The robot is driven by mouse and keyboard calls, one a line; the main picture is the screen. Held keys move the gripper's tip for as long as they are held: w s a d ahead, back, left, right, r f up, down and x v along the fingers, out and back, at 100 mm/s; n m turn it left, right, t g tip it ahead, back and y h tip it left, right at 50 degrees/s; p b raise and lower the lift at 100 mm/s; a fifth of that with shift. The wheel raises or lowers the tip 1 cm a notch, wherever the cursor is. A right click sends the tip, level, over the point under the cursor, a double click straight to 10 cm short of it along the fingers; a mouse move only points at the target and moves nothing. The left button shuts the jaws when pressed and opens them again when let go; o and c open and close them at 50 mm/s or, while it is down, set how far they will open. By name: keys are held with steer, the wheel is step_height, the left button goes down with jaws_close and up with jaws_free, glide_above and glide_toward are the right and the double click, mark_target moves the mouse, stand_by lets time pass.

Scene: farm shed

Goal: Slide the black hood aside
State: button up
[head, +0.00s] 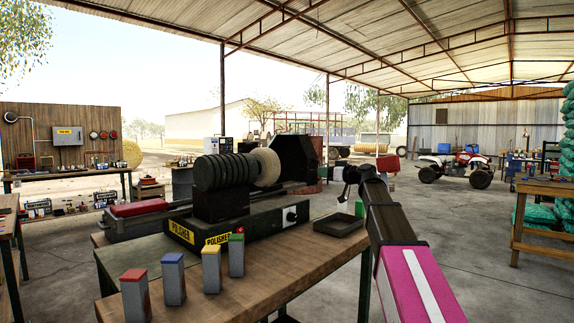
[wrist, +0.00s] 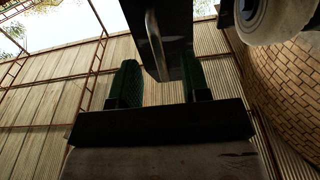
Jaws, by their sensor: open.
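The black hood (head: 296,158) stands at the right end of the polisher on the bench, beside the pale buffing wheel (head: 266,167). My gripper (head: 348,178) is just right of the hood in the head view, its fingers small and partly hard to make out. In the wrist view my open gripper (wrist: 158,78) shows two green-padded fingers, apart. A dark, glossy-edged piece, seemingly part of the hood (wrist: 154,45), reaches down between them. I cannot tell whether either finger touches it. The pale wheel (wrist: 283,18) is at the top right there.
A shallow dark tray (head: 338,224) lies below my gripper. Open floor is to the right.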

steer(key=v, duration=0.8)
stand_by(0.4)
steer(key=shift+s+d, duration=0.15)
